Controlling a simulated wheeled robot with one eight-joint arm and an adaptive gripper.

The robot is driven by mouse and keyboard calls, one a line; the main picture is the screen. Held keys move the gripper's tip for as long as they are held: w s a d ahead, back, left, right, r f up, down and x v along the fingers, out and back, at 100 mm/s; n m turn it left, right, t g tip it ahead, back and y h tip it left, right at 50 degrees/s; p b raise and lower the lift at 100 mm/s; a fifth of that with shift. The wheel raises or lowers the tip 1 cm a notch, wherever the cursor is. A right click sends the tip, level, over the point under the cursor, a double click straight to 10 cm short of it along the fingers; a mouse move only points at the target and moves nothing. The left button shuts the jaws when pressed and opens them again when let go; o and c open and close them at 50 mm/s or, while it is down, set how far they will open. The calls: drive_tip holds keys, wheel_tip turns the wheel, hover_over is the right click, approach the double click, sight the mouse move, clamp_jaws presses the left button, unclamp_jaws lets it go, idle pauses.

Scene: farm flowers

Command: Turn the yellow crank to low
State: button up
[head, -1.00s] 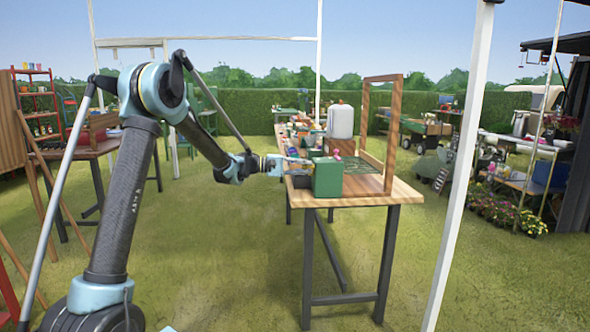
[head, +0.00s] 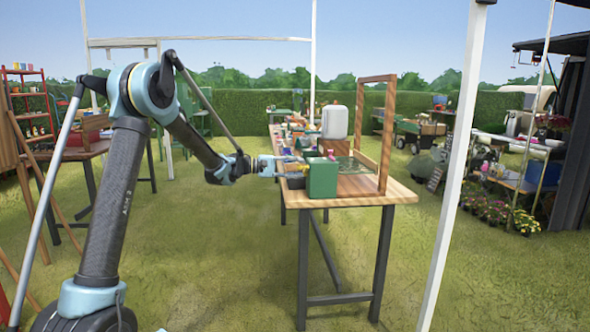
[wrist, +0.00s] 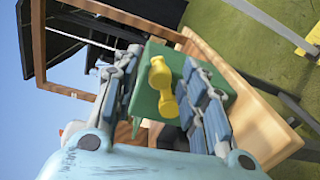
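The yellow crank (wrist: 160,84) is mounted on the face of a green box (wrist: 146,92) in the wrist view. In the head view the green box (head: 323,178) stands at the near left corner of the wooden table. My gripper (wrist: 162,62) is open, with one blue-padded finger on each side of the crank. Gaps show between the crank and both fingers, so it does not look gripped. In the head view my gripper (head: 289,167) is just left of the box, and the crank is too small to make out clearly there. I cannot read any low marking.
The wooden table (head: 385,189) carries an upright wooden frame (head: 385,135) right of the box and a white container (head: 335,122) behind it. Several small items crowd the far end. Open grass (head: 220,250) lies left of the table. A white post (head: 450,190) stands at right.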

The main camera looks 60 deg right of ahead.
drive_tip(key=v, duration=1.1)
drive_tip(key=shift+w, duration=0.2)
drive_tip(key=shift+f, duration=0.1)
